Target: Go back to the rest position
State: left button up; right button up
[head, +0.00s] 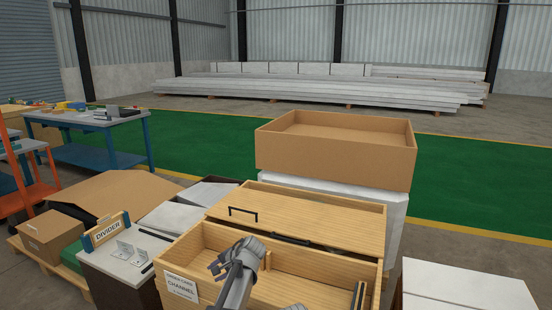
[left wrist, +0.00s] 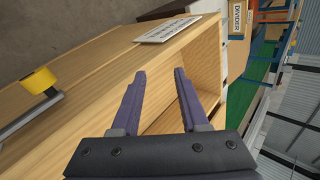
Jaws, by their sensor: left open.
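My left gripper (head: 217,267) is above the left end of the open wooden box (head: 200,240) in the head view. In the left wrist view the gripper (left wrist: 160,73) has its two dark fingers spread, with nothing between them. The fingers lie over the wooden box (left wrist: 90,85), near its wall and opening. I cannot tell if they touch the wood. A white label reading CHANNEL (head: 181,286) is on the box front. It also shows in the left wrist view (left wrist: 167,30).
A wooden panel with a black handle (head: 243,214) lies across the box's back. A DIVIDER sign (head: 107,230) and metal brackets (head: 130,253) stand on a cabinet at left. A large cardboard tray (head: 335,150) is behind. A yellow knob (left wrist: 39,80) on a grey bar shows beside the box.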

pick_arm(q)
jog(key=s+d+f+n+g+h, duration=0.1)
jog(key=s+f+n+h, duration=0.15)
jog(key=s, duration=0.65)
jog(key=s+d+f+n+g+h, duration=0.1)
jog(key=s+f+n+g+h, duration=0.15)
jog(key=s, duration=0.65)
jog(key=s+d+f+n+h, duration=0.1)
jog(key=s+n+h, duration=0.2)
jog(key=s, duration=0.5)
jog(key=s+d+f+m+g+y+b, duration=0.15)
jog(key=s+d+f+m+b, duration=0.3)
jog(key=d+f+b, duration=0.65)
notch_tip(320, 180, up, 28)
jog(key=p, duration=2.8)
jog(key=shift+s+a+r, duration=0.15)
jog(key=shift+s+r, duration=0.05)
jog(key=shift+s, duration=0.15)
